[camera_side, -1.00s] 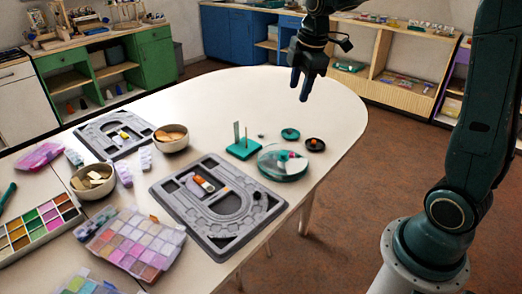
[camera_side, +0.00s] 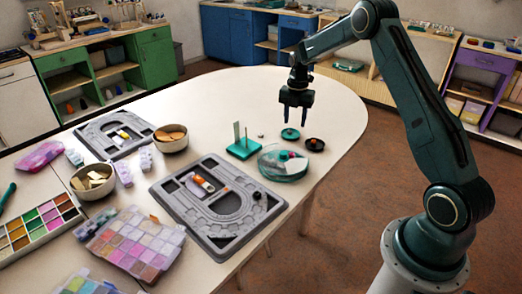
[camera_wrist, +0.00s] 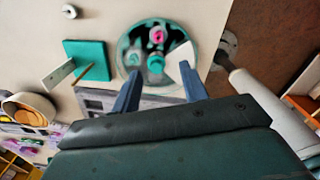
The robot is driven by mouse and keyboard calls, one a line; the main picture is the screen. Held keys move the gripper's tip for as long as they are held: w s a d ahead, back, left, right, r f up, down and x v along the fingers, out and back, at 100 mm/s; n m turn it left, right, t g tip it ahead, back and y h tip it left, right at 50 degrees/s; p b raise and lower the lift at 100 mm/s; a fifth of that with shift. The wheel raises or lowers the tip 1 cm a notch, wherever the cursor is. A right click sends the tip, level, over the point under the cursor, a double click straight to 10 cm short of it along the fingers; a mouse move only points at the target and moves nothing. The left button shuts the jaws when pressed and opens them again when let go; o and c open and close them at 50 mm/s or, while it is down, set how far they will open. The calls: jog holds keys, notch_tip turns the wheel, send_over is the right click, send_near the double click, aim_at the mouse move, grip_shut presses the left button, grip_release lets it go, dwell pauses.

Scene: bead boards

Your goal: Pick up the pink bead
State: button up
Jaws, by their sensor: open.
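The pink bead (camera_wrist: 157,36) lies in the round teal-rimmed dish (camera_wrist: 122,50) in the wrist view, near the dish's far side. Teal pieces and a white piece also show in or over that dish. In the side view the dish (camera_side: 272,172) is near the right edge of the table, with a small pink spot (camera_side: 291,155) inside it. My gripper (camera_side: 296,116) is open and empty, above the table and behind the dish. In the wrist view its two blue-grey fingers (camera_wrist: 160,70) point toward the dish, apart from the bead.
A teal block with an upright card and peg (camera_side: 243,150) stands left of the dish. A grey bead board (camera_side: 165,190) is at front left. The table's far right end is largely clear.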

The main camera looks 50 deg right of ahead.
jog(key=shift+d+f, duration=0.25)
jog(key=shift+f, duration=0.2)
send_near(292, 150)
jog(key=s+a+f, duration=0.2)
jog(key=a, duration=0.1)
jog(key=shift+f, duration=0.25)
jog(key=shift+f, duration=0.1)
jog(key=shift+w+d+f, duration=0.15)
jog(key=shift+f, duration=2.35)
jog(key=shift+c, duration=0.4)
grip_shut()
